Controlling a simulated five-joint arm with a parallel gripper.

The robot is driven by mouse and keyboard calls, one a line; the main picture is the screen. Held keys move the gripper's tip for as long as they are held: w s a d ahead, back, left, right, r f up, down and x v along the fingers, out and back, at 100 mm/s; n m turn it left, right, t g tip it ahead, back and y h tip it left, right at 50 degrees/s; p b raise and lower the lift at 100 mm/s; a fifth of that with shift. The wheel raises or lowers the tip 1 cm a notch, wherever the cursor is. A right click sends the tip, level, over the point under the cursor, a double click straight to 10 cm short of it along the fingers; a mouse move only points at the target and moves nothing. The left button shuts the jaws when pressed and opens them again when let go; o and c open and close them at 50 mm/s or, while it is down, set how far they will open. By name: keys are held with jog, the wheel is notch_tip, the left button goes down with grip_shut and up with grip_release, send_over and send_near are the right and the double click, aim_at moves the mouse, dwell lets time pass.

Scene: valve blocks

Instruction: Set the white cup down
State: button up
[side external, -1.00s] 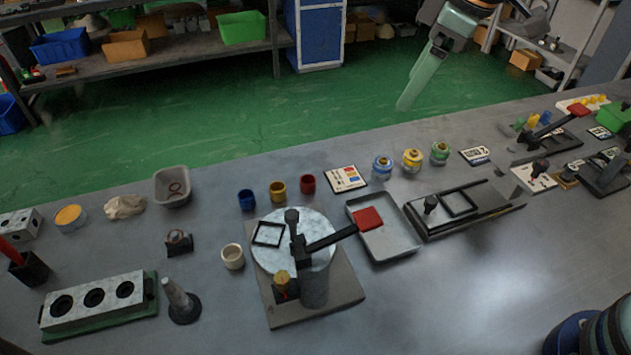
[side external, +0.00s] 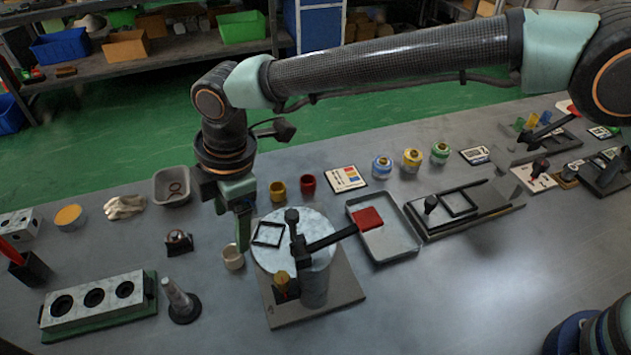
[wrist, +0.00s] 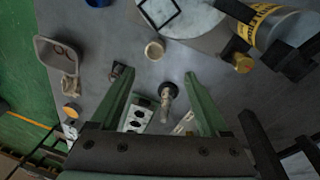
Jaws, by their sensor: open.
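The white cup (side external: 233,257) stands upright on the grey table, just left of the round marbled disc (side external: 312,228). In the wrist view the cup (wrist: 154,49) lies beyond my fingertips, roughly between their lines. My gripper (side external: 243,240) points down close beside the cup in the side view, and a finger covers part of the cup's edge. In the wrist view my gripper (wrist: 160,75) is open, with nothing between its green fingers. I cannot tell whether a finger touches the cup.
The disc's black arm and post (side external: 297,240) rise to the right. A grey cone (side external: 180,300) and a block with holes (side external: 93,300) are front left.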

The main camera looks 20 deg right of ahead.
send_near(231, 250)
jog(key=shift+s+f, duration=0.8)
jog(key=shift+s, duration=0.25)
jog(key=shift+w+a+f, duration=0.2)
jog(key=shift+w+f, duration=0.05)
jog(key=shift+f, duration=0.75)
jog(key=shift+w+a+f, duration=0.25)
jog(key=shift+f, duration=0.75)
jog(key=shift+w+a+f, duration=0.2)
jog(key=shift+f, duration=0.75)
grip_shut()
